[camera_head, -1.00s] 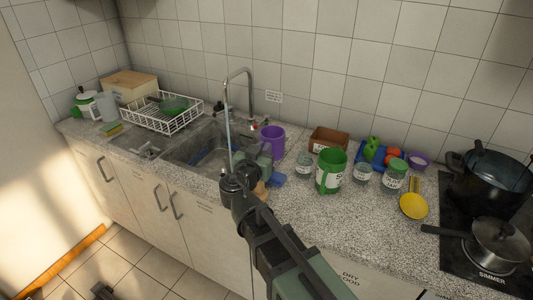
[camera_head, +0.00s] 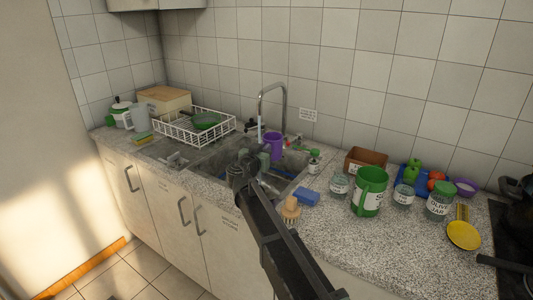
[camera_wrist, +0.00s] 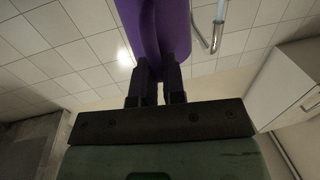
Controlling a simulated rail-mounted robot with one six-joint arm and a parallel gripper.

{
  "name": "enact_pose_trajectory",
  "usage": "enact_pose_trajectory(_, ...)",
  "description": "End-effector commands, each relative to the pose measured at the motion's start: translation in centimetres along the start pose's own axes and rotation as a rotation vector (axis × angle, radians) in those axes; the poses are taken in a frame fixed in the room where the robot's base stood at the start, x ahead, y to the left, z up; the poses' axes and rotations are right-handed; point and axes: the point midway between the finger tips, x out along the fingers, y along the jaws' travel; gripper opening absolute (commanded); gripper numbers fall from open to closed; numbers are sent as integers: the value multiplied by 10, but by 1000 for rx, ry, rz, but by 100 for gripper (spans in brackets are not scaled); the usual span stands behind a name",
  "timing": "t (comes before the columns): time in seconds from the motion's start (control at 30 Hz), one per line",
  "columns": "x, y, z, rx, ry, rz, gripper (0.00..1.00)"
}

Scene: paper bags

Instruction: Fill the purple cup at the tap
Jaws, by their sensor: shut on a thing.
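The purple cup (camera_head: 274,148) is upright over the right part of the sink, close below the tap (camera_head: 284,105). My gripper (camera_head: 266,155) is shut on the cup's near side, and the cup also fills the top of the wrist view (camera_wrist: 153,25) between my fingers (camera_wrist: 157,82). A thin pale stream drops from the tap's spout, just left of the cup in the head view. The spout shows right of the cup in the wrist view (camera_wrist: 215,35). The inside of the cup is hidden.
The sink (camera_head: 215,160) lies around and below the cup. A white dish rack (camera_head: 180,132) stands to the left. A soap bottle (camera_head: 314,163) stands by the sink.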

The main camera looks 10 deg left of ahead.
Motion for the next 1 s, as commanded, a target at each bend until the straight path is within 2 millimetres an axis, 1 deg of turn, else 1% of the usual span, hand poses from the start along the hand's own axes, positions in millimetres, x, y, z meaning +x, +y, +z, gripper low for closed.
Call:
enact_pose_trajectory(0.03,5,-6,2,0,0,0,0)
enact_pose_trajectory(1.0,92,-94,21,0,0,0,0)
